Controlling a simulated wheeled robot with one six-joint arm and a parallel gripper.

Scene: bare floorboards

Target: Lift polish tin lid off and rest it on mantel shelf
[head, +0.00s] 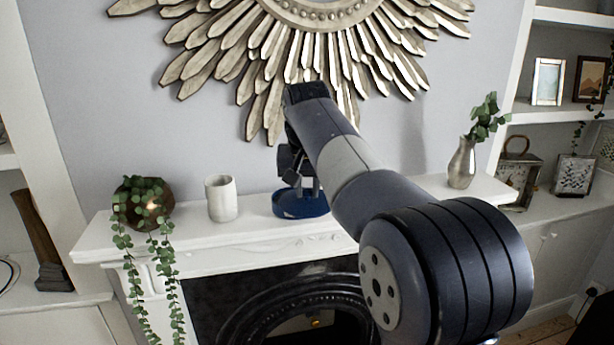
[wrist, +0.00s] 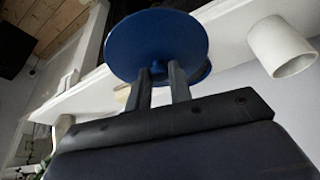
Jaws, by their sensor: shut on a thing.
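The polish tin lid (wrist: 155,42) is a flat, round, dark blue disc. In the wrist view my gripper (wrist: 167,72) is shut on it, with both fingers meeting its near side. A second blue edge, probably the tin (wrist: 204,73), shows partly behind the lid. In the head view, blue round shapes (head: 300,206) sit at the mantel shelf (head: 255,227) under my gripper (head: 307,187); lid and tin are hard to separate there. The gap between lid and tin is not clear.
A white cup (head: 221,199) stands left of the tin, also in the wrist view (wrist: 281,47). A trailing plant in a brown pot (head: 128,195) is at the shelf's left end. A metal vase (head: 462,165) stands right. A sunburst mirror (head: 225,50) hangs close above.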

